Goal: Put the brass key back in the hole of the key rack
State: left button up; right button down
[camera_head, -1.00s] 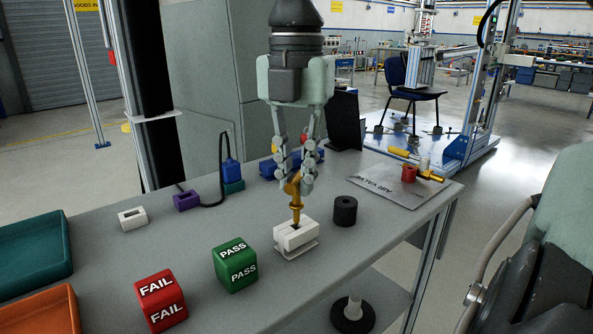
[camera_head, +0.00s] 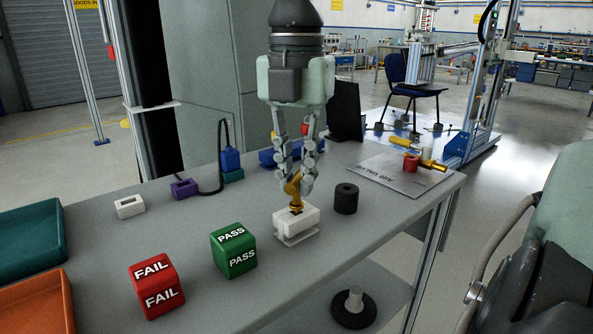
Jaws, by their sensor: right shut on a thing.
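The key rack (camera_head: 297,226) is a small white block on a thin base, standing on the grey bench. The brass key (camera_head: 294,190) is upright over it, its lower end down at the slot in the rack's top. Most of its shaft no longer shows, so it appears to be inside the hole; the depth is hidden. My right gripper (camera_head: 299,184) points down from above and is shut on the key's upper part, just over the rack. My left gripper is not in view.
A black cylinder (camera_head: 346,198) stands close right of the rack. Green PASS (camera_head: 234,250) and red FAIL (camera_head: 157,286) cubes stand to the left in front. A white slotted block (camera_head: 129,206) and purple block (camera_head: 184,189) lie further left. The air valve plate (camera_head: 405,175) is at the back right.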

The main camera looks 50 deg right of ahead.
jog(key=shift+f+b, duration=0.4)
jog(key=shift+f, duration=0.1)
jog(key=c, duration=1.4)
grip_release()
jog(key=shift+r, duration=0.1)
notch_tip(320, 180, up, 12)
